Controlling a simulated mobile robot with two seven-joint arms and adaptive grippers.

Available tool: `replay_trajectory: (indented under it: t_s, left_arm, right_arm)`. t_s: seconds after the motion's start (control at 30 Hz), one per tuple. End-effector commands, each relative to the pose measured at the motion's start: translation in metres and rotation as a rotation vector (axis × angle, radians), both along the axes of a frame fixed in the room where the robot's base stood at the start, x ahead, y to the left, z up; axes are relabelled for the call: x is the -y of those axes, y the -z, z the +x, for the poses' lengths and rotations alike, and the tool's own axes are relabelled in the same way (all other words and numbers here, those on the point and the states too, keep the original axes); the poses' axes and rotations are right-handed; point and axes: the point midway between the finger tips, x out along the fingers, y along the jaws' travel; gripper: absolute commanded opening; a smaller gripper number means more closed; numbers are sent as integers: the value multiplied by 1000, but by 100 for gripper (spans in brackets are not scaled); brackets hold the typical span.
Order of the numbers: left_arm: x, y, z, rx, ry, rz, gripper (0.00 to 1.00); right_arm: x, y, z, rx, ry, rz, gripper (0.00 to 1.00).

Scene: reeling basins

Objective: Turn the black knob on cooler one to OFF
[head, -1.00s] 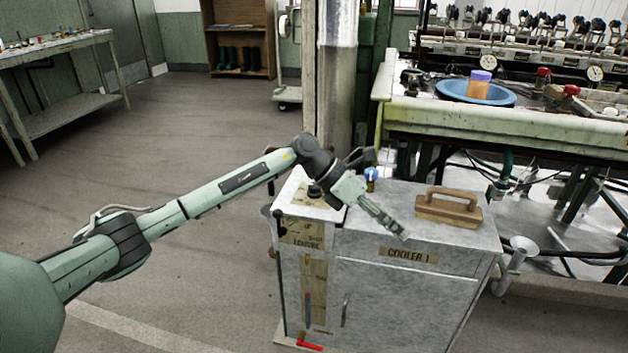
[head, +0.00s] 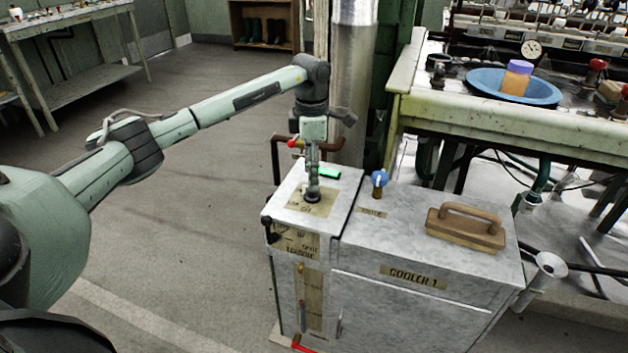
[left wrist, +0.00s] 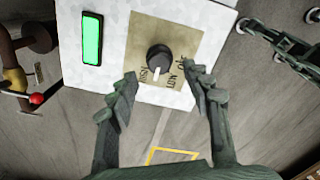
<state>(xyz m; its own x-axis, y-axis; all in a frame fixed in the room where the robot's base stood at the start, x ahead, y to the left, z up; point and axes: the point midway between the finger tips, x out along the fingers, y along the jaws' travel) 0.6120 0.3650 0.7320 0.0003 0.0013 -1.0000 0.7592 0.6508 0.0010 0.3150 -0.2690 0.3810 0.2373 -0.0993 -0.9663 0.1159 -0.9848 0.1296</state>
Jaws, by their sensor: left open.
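Cooler one (head: 410,312) is a grey metal cabinet labelled COOLER 1, with a raised box at its left. The black knob (head: 312,198) is on a tan label on top of that box. In the left wrist view the round knob (left wrist: 159,57) has a white pointer mark toward the bottom of the picture, near lettering that seems to read LOW; the rest is hard to read. My left gripper (head: 313,186) points down over the knob, partly hiding it in the head view. Its open fingers (left wrist: 160,76) lie either side of the knob's near edge, apparently not touching it.
A lit green display (left wrist: 92,38) is beside the label. A blue-topped valve (head: 379,180) and a wooden-handled block (head: 465,228) stand on the cooler's lid. A metal post (head: 352,90) and pipes rise close behind. Open floor lies left.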

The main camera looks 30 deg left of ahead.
Motion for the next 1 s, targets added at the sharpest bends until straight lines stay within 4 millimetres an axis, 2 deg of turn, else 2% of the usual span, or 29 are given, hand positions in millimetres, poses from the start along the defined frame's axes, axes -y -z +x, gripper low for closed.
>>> replay_trajectory:
  t_s: [0.1, 0.23, 0.57, 1.0]
  left_arm:
    - [0, 19, -1, -2, 0, -1, 50]
    - [1, 32, 0, 0, 2, -1, 50]
    - [1, 37, 0, 1, 1, -1, 50]
    - [1, 37, 0, 1, 1, -2, 0]
  right_arm:
    - [0, 4, -3, -2, -1, 1, 40]
    - [0, 6, -1, 0, -3, 0, 40]
    - [0, 9, 1, 2, -4, -1, 40]
    - [-1, 7, 2, 3, -6, 0, 40]
